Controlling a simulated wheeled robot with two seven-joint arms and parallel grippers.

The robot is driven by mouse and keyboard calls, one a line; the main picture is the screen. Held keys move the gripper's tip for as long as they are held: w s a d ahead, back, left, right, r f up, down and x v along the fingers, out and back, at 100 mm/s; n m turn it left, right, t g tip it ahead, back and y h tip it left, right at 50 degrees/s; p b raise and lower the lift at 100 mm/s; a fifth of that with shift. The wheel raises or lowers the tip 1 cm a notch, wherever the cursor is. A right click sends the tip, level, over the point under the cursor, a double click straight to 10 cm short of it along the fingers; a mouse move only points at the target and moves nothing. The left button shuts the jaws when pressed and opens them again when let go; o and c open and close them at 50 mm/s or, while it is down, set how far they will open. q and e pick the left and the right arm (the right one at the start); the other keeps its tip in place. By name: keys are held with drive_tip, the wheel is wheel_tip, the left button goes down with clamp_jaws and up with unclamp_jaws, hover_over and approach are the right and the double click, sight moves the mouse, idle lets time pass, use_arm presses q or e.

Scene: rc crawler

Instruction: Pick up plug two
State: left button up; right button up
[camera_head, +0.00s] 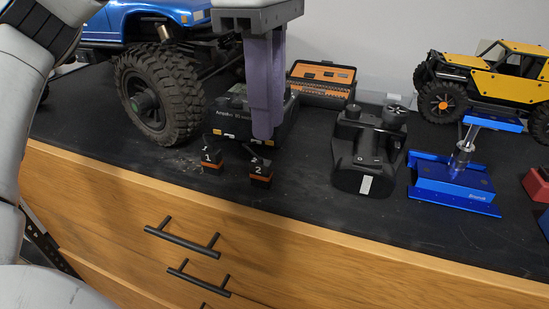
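Plug two (260,173) is a small black block with an orange band and a white "2". It stands on the black mat near the front edge of the cabinet top. Plug one (211,158), a similar block marked "1", stands just left of it. My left gripper (265,132) points down from the top, its purple fingertips a little above and behind plug two in the picture, with a gap between. The fingers overlap from this angle, so their opening is hidden. My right gripper is not in view.
A blue crawler (165,18) with a big tyre stands left. A black charger (235,122) is behind the fingers, an orange tool case (322,84) farther back. A black transmitter (368,150), blue stand (455,182) and yellow crawler (497,80) stand right. The cabinet front has handles.

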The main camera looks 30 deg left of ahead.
sight(261, 161)
use_arm(q)
drive_tip(key=shift+a+f, duration=0.2)
drive_tip(key=shift+a, duration=0.25)
wheel_tip(261, 161, down, 4)
drive_tip(key=shift+r+b, duration=0.2)
drive_tip(key=shift+b, duration=0.75)
drive_tip(key=shift+f, duration=0.5)
drive_tip(key=f, duration=0.1)
drive_tip(key=f+b, duration=0.1)
drive_tip(key=f, duration=0.1)
drive_tip(key=f+b, duration=0.1)
drive_tip(key=shift+a+f, duration=0.25)
clamp_jaws()
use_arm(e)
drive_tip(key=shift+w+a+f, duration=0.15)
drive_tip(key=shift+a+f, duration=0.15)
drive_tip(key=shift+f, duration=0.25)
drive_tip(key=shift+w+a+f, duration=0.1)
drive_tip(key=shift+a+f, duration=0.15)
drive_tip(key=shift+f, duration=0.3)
